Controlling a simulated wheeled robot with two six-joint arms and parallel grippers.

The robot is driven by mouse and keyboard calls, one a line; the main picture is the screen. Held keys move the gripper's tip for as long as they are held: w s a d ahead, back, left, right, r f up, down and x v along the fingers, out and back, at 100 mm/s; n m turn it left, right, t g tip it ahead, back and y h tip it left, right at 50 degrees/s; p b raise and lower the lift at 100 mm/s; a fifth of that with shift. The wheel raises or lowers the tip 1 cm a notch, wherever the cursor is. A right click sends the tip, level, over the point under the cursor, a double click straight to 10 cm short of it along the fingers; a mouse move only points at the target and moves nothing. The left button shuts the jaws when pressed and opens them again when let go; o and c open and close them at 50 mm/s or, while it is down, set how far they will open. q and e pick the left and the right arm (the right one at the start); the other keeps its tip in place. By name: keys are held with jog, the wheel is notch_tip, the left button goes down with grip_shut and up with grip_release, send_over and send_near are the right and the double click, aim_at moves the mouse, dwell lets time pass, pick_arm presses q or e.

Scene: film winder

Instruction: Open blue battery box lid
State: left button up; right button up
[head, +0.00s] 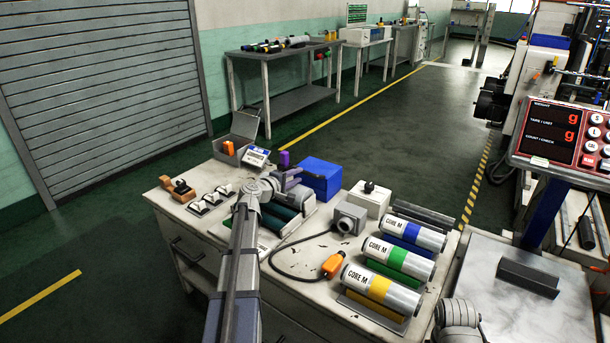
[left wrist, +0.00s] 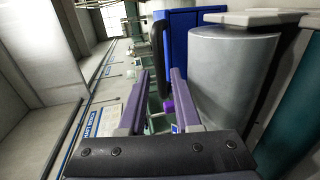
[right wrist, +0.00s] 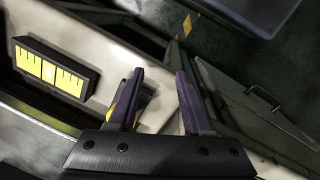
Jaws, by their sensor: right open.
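The blue battery box (head: 321,176) stands at the back of the workbench, and its top looks closed. It also shows in the left wrist view (left wrist: 178,45), just beyond the fingertips. My left gripper (head: 293,180) is beside the box, on its left and near side. In the left wrist view its fingers (left wrist: 160,73) are apart with nothing held between them. I cannot tell whether a finger touches the box. My right gripper (right wrist: 160,72) is open and empty, over a bench edge; the head view shows only part of that arm at the lower right.
A white box with a black knob (head: 370,198) and a grey device (head: 349,217) stand right of the blue box. CORE M rolls (head: 398,262) fill the bench's right side. An open grey box (head: 238,140) stands back left.

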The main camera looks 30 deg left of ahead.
aim_at(304, 173)
pick_arm(q)
jog(key=b+x, duration=0.1)
jog(key=x, duration=0.4)
jog(key=shift+w+f, duration=0.1)
jog(key=shift+w, duration=0.1)
jog(key=shift+c, duration=0.3)
grip_shut()
dwell(0.9)
